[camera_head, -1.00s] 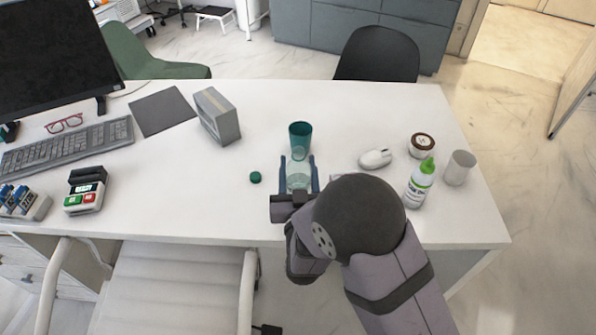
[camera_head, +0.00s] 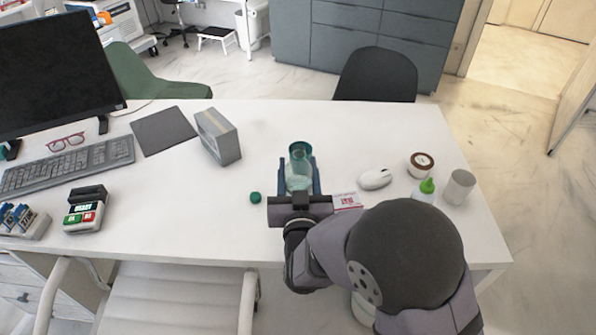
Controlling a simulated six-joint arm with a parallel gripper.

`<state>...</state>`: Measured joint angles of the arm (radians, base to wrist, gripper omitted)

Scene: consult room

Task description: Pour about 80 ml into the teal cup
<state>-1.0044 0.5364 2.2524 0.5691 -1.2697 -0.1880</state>
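The teal cup (camera_head: 301,149) stands on the white table beyond my gripper, partly hidden by the clear container in front of it. My gripper (camera_head: 299,180) has its two blue fingers on either side of a clear, greenish container (camera_head: 298,181), and it looks shut on it. The container's upper end overlaps the teal cup's mouth in the picture. I cannot tell whether they touch or whether liquid is flowing. A small green cap (camera_head: 255,197) lies on the table left of my gripper.
Right of my gripper are a red-and-white card (camera_head: 346,200), a white mouse (camera_head: 375,179), a brown-lidded jar (camera_head: 421,163), a green-topped bottle (camera_head: 426,188) and a grey cup (camera_head: 459,186). A grey box (camera_head: 218,137) stands left of the teal cup. My arm hides part of the front right table.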

